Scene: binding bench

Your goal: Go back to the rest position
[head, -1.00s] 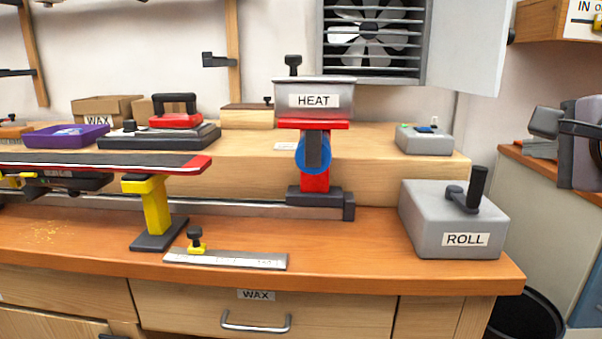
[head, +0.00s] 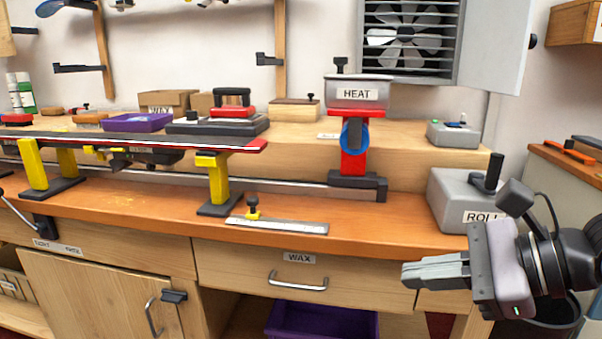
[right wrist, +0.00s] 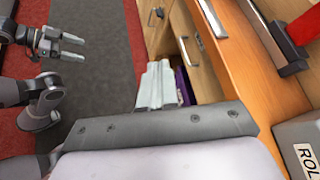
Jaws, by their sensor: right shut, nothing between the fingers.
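My right gripper (head: 408,273) is at the lower right of the head view, in front of the bench's right end and below the ROLL box. Its fingers point left, are shut together and hold nothing. The shut fingers also show in the right wrist view (right wrist: 155,85). My left gripper (right wrist: 72,48) shows at the upper left of the right wrist view, over the floor; its two fingers are apart with nothing between them. It is not in the head view.
The grey ROLL box (head: 455,208) stands on the bench (head: 385,218) close behind my right gripper. The WAX drawer (head: 345,280) is shut, with a purple bin (head: 320,321) below. A ski (head: 225,144) lies on yellow supports. Open floor (right wrist: 95,60) lies before the bench.

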